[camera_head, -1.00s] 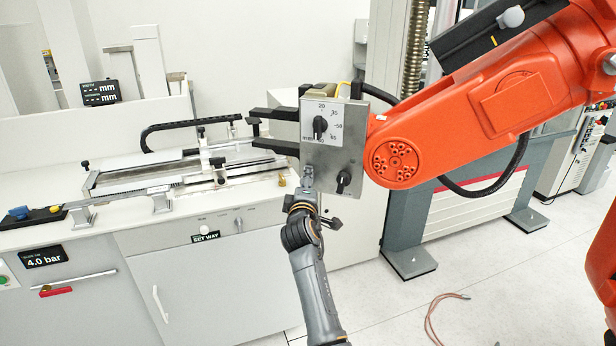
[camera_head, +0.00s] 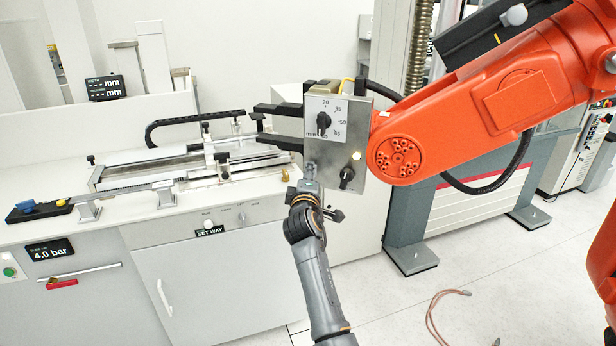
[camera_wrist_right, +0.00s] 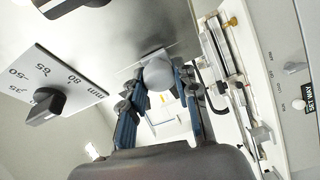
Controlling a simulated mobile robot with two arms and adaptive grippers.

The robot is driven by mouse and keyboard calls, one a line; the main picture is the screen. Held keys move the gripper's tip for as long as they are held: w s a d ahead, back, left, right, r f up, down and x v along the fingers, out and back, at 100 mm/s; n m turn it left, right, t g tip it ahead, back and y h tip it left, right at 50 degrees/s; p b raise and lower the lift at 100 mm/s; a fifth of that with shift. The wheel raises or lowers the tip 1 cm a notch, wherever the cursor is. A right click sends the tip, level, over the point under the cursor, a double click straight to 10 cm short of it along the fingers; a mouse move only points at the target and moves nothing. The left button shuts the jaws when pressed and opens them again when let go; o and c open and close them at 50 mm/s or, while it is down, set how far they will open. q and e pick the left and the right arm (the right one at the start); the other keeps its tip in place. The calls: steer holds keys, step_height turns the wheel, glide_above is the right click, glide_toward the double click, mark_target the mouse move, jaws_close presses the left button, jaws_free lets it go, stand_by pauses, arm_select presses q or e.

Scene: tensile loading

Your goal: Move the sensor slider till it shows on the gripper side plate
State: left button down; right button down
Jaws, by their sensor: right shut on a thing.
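My right gripper (camera_head: 309,178) reaches up to the plate's lower left edge. In the right wrist view, the blue-sided fingers of my right gripper (camera_wrist_right: 160,84) are shut on a round grey knob, the sensor slider (camera_wrist_right: 158,74), beside a small clear plate. The slider is hidden by my fingers in the head view. My left gripper is not in view.
The orange arm (camera_head: 480,115) fills the right side. Its black jaws (camera_head: 277,124) point left over the bench (camera_head: 130,215), which carries a long measuring rail (camera_head: 185,172). A hose (camera_head: 435,310) lies on the otherwise clear floor.

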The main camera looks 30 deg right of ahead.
steer(key=c, duration=1.1)
jaws_free()
steer(key=shift+d, duration=0.1)
steer(key=shift+o, duration=0.6)
steer(key=shift+w+d+f, duration=0.1)
steer(key=shift+f, duration=0.05)
steer(key=v, duration=1.2)
